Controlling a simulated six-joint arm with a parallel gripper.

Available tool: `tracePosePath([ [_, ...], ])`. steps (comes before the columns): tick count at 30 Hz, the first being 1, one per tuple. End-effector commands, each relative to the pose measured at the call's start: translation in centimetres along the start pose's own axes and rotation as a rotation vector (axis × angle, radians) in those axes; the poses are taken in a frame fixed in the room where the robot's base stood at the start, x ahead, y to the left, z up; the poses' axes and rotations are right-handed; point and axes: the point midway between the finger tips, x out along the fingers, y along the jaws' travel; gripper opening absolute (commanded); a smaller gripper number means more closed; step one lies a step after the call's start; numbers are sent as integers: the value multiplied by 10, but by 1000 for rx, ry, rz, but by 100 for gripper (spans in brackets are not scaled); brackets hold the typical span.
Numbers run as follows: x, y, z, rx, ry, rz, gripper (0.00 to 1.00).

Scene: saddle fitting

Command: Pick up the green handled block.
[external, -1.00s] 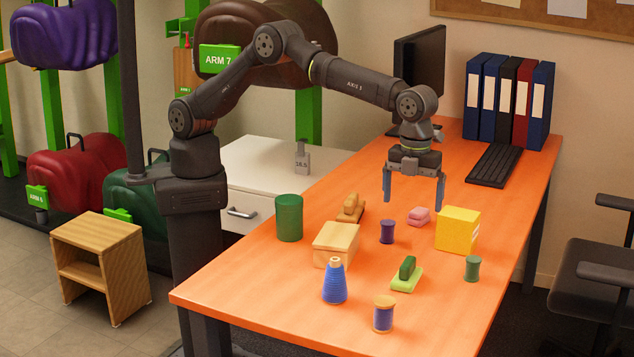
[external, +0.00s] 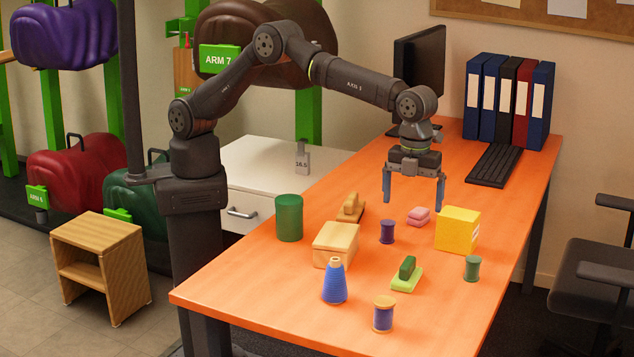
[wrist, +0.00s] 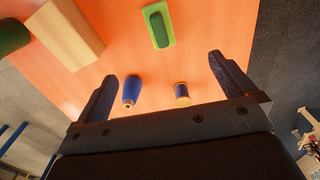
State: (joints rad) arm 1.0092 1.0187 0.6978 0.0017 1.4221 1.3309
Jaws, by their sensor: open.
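The green handled block (external: 406,277) has a light green base and a dark green upright handle. It rests on the orange table, toward the near right. It also shows in the wrist view (wrist: 159,27), at the top, beyond my fingertips. My gripper (external: 413,202) is open and empty, its fingers pointing down. It is well above the table, farther back than the block and apart from it. In the wrist view my gripper (wrist: 163,74) shows its two fingers spread wide with nothing held between them.
Around the block stand a blue cone (external: 334,283), a blue spool (external: 383,315), a green spool (external: 472,268), a yellow box (external: 457,229), a wooden box (external: 336,245) and a dark blue spool (external: 387,231). A pink item (external: 418,216) and a green can (external: 289,217) are farther off.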

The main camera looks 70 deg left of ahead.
Motion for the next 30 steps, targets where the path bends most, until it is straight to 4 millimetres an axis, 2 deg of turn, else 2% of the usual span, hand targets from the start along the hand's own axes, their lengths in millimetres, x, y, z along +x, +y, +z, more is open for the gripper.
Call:
tracePosePath([
  [5,4,4,0,-173,-8,-41,100],
  [14,15,20,-2,-723,31,-178,100],
  [24,24,46,-3,-1311,187,-292,100],
  [30,28,58,-5,-1526,275,-311,100],
])
